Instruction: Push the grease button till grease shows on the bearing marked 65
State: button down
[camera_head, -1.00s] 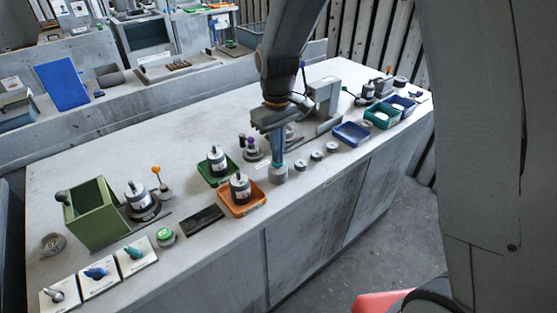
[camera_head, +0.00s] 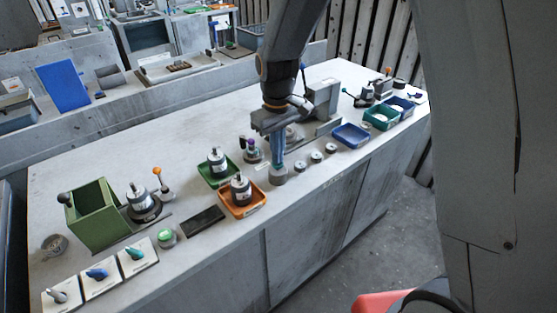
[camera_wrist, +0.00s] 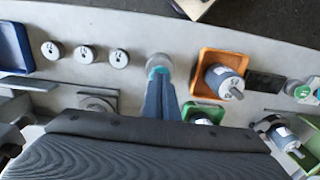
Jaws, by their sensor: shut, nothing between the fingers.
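My gripper (camera_head: 278,162) is shut, with its blue-grey fingers pointing down at a short round grey stand (camera_head: 279,178) near the bench's front edge. In the wrist view the fingertips (camera_wrist: 160,82) reach a teal cap (camera_wrist: 155,71) on this stand (camera_wrist: 160,61). They look to be at or on the cap; I cannot tell whether it is pressed down. Three round grey discs (camera_wrist: 119,57), possibly the bearings, stand in a row beside it, also seen in the head view (camera_head: 316,157). Their dark marks are too small to read, and I see no clear grease on them.
An orange tray (camera_wrist: 208,91) and a green tray (camera_head: 207,178) with motor-like parts stand left of the stand in the head view. A blue bin (camera_head: 351,135) is on the right. A green button (camera_head: 167,237) and several switch plates (camera_head: 100,281) are at the front left.

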dwell(0.6)
jog(key=shift+r+p, duration=2.2)
jog(key=shift+r, duration=0.85)
jog(key=s+d+f+m+b, duration=0.2)
jog(key=s+d+m+b, duration=0.1)
jog(key=s+d, duration=0.4)
jog(key=s+d+f+m+t+b, duration=0.1)
jog(key=s+d+f+m+b, duration=0.2)
jog(key=s+d+b, duration=0.2)
jog(key=s+d, duration=0.3)
jog(key=shift+m, duration=0.4)
